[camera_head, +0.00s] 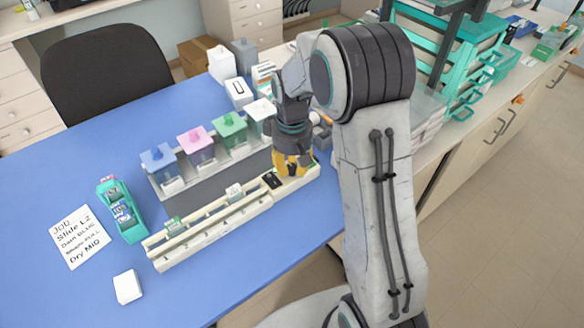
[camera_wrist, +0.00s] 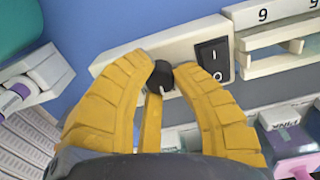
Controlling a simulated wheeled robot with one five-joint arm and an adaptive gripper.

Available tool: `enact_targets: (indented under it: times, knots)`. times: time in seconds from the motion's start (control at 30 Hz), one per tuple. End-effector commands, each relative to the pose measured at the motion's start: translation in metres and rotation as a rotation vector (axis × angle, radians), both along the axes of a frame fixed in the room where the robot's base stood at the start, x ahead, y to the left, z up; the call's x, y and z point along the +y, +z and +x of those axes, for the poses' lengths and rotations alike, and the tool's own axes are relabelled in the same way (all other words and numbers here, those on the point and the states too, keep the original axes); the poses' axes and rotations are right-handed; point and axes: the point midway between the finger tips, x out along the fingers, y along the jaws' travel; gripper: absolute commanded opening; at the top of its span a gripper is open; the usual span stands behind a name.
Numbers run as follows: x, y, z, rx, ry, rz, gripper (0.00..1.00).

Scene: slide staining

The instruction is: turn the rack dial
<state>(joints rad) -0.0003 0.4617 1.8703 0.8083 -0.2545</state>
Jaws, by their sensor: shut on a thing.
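The dial (camera_wrist: 161,77) is a small black knob on the end block of the cream slide rack (camera_wrist: 130,62). My gripper (camera_wrist: 163,65) is shut on the dial, with a yellow finger on each side of it. In the head view, my gripper (camera_head: 291,168) points down at the right end of the rack (camera_head: 205,233), and the dial is hidden there. A black rocker switch (camera_wrist: 212,60) sits beside the dial on the same block. It also shows in the head view left of my fingers.
A grey stand behind the rack holds jars with blue (camera_head: 158,160), pink (camera_head: 194,142), green (camera_head: 229,125) and white lids. A teal slide holder (camera_head: 121,212), a job note (camera_head: 77,237) and a white block (camera_head: 127,287) lie left on the blue table.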

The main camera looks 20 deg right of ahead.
Motion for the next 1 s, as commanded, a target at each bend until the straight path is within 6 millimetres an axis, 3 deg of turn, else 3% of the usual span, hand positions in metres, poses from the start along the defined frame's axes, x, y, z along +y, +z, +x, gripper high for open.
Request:
enact_targets:
  times: [0.6, 1.0]
  knots:
    - [-0.0001, -0.0027, -0.0014, 0.006, 0.576, 0.001, 0.00]
    - [0.0000, -0.0025, -0.0020, 0.007, 0.846, 0.002, 0.00]
